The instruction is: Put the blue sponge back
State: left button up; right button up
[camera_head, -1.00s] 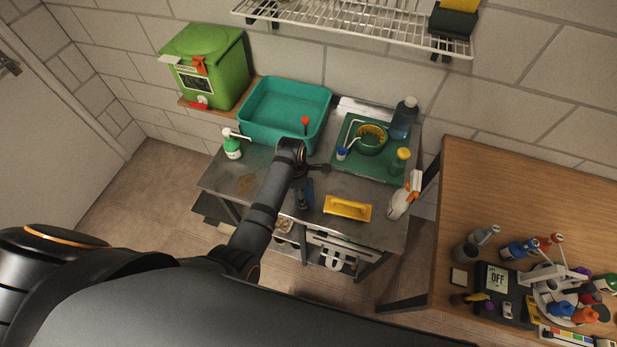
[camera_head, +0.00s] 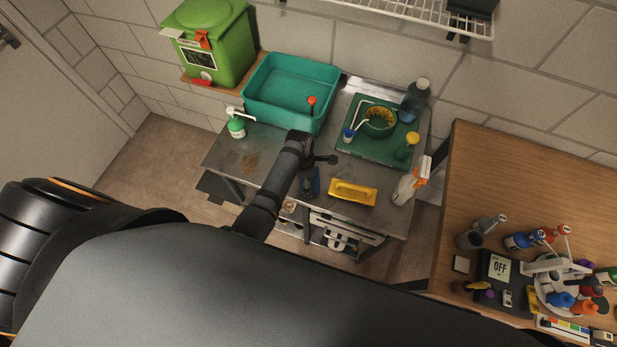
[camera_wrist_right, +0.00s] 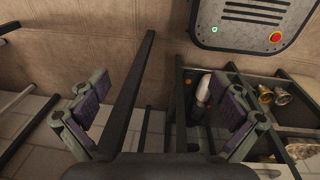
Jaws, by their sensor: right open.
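My left arm reaches over the metal table (camera_head: 255,145). Its gripper (camera_head: 311,180) points down near the table's front edge, left of a yellow handled block (camera_head: 352,192). The gripper is small and dark here, and I cannot tell whether its fingers are open or shut. A dark blue patch shows at it; I cannot tell whether that is the blue sponge or part of the gripper. No other thing is clearly a blue sponge. My right gripper (camera_wrist_right: 165,95) is open and empty in the right wrist view; it is not in the head view.
A teal basin (camera_head: 290,92) and a green tray (camera_head: 350,152) stand at the table's back. A soap bottle (camera_head: 236,126) is at left, a spray bottle (camera_head: 405,187) at right. A wire shelf (camera_head: 400,12) hangs above. A wooden table (camera_head: 490,180) stands right.

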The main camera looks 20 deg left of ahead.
pick_arm(q)
jog(key=shift+a, duration=0.15)
jog(key=shift+r, duration=0.15)
notch_tip(320, 180, up, 12)
jog(key=a+b, duration=0.1)
jog(key=b, duration=0.1)
jog(key=shift+s, duration=0.25)
pick_arm(e)
jog(key=shift+w+a+f, duration=0.15)
jog(key=shift+w+f, duration=0.25)
jog(key=shift+f, duration=0.2)
jog(key=shift+w+a+f, duration=0.1)
jog(key=shift+w+f, duration=0.25)
jog(key=shift+f, duration=0.25)
pick_arm(q)
jog(key=shift+r, duration=0.1)
pick_arm(e)
jog(key=shift+d, duration=0.2)
